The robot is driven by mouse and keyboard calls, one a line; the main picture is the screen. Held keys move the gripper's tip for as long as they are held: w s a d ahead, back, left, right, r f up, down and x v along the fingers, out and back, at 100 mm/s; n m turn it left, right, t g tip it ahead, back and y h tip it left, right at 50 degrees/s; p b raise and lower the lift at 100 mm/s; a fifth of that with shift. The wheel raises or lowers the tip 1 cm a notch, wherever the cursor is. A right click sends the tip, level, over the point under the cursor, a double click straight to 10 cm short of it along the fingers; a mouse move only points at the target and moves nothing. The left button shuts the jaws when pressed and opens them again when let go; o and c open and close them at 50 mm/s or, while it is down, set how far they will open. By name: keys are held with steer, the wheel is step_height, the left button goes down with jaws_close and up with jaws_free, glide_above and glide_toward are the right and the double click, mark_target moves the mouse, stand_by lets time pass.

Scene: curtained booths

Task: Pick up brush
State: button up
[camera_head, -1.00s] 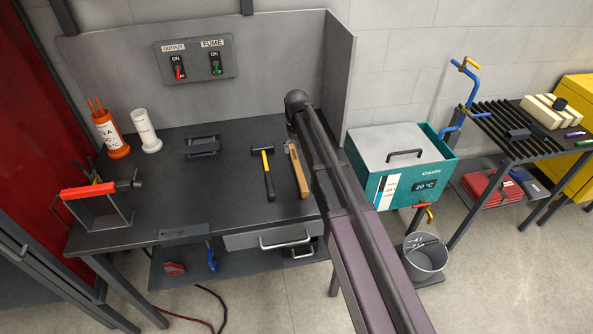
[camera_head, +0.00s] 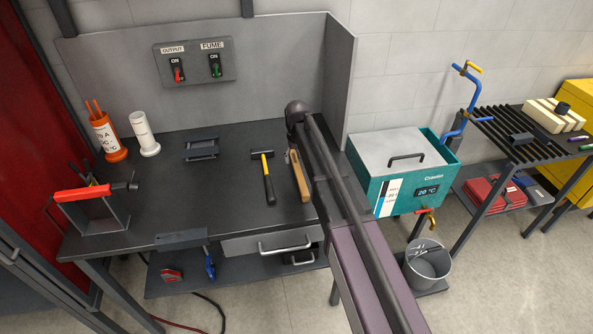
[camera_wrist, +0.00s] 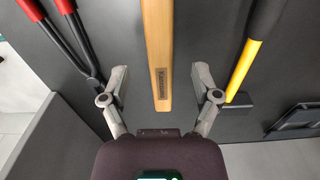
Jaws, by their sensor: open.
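The brush (camera_head: 299,176) lies on the dark workbench; its light wooden handle shows beside my arm. In the wrist view the wooden handle (camera_wrist: 159,60) runs down the middle, and its lower end has a dark stamped label. The head view hides my gripper behind my arm. In the wrist view my gripper (camera_wrist: 160,74) is open, with one finger on each side of the handle and a gap on both sides. I cannot tell the height between the fingers and the bench. The bristles are not clearly visible.
A yellow-handled hammer (camera_head: 266,178) lies left of the brush; its handle (camera_wrist: 254,55) is close to the right finger in the wrist view. A red-handled tool (camera_wrist: 65,35) is close on the other side. A dark bracket (camera_head: 201,147) stands farther left.

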mark_target(297, 166)
steer(key=shift+w+f+b, duration=0.1)
steer(key=shift+f+b, duration=2.3)
steer(key=shift+f, duration=0.15)
jaws_close()
